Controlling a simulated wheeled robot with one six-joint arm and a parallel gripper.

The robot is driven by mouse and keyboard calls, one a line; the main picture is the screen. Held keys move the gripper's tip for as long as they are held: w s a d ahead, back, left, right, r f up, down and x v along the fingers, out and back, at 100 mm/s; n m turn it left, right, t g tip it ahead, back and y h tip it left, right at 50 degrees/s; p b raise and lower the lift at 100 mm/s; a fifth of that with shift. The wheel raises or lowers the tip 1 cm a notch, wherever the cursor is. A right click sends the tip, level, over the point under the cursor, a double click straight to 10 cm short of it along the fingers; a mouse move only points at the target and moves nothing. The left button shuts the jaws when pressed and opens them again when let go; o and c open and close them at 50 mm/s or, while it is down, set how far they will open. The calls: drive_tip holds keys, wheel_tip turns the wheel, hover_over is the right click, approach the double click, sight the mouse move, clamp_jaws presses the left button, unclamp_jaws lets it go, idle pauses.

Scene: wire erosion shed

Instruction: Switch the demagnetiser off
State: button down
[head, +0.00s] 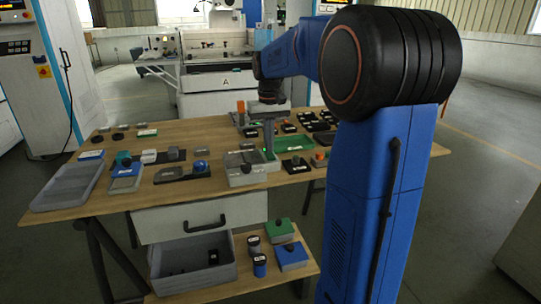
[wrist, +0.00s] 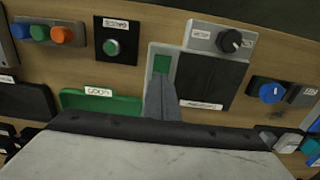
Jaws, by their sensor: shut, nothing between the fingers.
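A grey device with a dark plate (wrist: 208,78), a round black knob (wrist: 230,41) and a green switch (wrist: 162,64) on a pale grey strip lies below my gripper in the wrist view. It may be the demagnetiser; its label is too small to read. In the head view it is the grey box (head: 238,180) at the table's front middle. My gripper (wrist: 160,84) is shut and empty, its tip at the lower edge of the green switch in the picture; I cannot tell whether they touch. My gripper (head: 269,148) points down beside the box in the head view.
A green tray (wrist: 122,106) lies close on the left in the wrist view.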

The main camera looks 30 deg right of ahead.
drive_tip(key=shift+f, duration=0.25)
wheel_tip(320, 180, up, 7)
idle(1.1)
idle(0.5)
drive_tip(key=s+a+f+n+t, duration=0.1)
drive_tip(key=s+a+f, duration=0.1)
drive_tip(key=s+a, duration=0.4)
drive_tip(key=s+a+f+n+t, duration=0.1)
drive_tip(key=s+a, duration=0.3)
drive_tip(key=s, duration=0.4)
drive_tip(key=s+a+f+n+t, duration=0.1)
drive_tip(key=s+a+f, duration=0.4)
drive_tip(key=s+f, duration=0.7)
drive_tip(key=s+t, duration=0.1)
drive_tip(key=s, duration=0.3)
drive_tip(key=shift+a+f+t, duration=0.15)
drive_tip(key=shift+a+t, duration=0.25)
